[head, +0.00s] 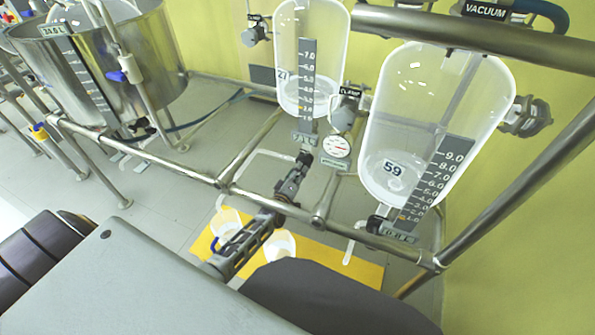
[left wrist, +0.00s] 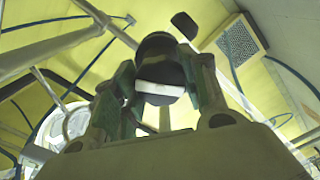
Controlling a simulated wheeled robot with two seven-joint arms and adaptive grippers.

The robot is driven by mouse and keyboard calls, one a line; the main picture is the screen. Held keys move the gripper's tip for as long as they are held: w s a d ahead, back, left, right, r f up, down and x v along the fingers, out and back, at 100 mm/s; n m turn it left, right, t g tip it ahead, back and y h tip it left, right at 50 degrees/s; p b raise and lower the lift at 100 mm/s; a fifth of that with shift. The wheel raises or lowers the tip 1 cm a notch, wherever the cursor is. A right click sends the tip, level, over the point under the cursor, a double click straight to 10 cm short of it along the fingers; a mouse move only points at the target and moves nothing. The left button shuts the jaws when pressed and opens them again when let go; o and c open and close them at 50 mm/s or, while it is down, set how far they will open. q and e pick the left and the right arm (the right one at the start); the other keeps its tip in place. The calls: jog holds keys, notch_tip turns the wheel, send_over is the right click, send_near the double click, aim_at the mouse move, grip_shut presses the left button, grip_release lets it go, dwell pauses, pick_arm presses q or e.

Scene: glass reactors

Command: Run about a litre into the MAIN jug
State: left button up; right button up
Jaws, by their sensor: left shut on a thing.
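Two clear glass vessels hang from the frame: the middle one (head: 337,45), marked 27, and the larger right one (head: 405,110), marked 59. Each has a grey litre scale, and some liquid seems to lie low in both. Two pale jugs (head: 226,220) (head: 280,246) stand on a yellow mat (head: 340,262); I can read no label on either. My left gripper (head: 296,176) is at the outlet under the middle vessel, shut on a dark valve handle. In the left wrist view the dark handle (left wrist: 160,70), with a white band, sits between the fingers. My right gripper is out of view.
Steel rails (head: 165,165) run across in front of the vessels. A gauge (head: 336,147) sits between them. A large steel tank (head: 115,75) stands at left. The right vessel's outlet valve (head: 378,224) is above the mat's right part.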

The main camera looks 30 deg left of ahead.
pick_arm(q)
jog(key=m+p, duration=0.1)
jog(key=m, duration=0.1)
jog(key=shift+m, duration=0.4)
jog(key=shift+m+p, duration=0.65)
jog(key=shift+m, duration=0.85)
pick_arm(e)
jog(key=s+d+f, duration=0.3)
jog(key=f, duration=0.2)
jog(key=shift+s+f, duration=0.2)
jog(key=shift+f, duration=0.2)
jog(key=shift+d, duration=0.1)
pick_arm(q)
jog(key=o, duration=1.1)
jog(key=shift+c, duration=0.2)
jog(key=shift+s, duration=0.15)
jog(key=s, duration=1.1)
jog(key=shift+s+d, duration=0.35)
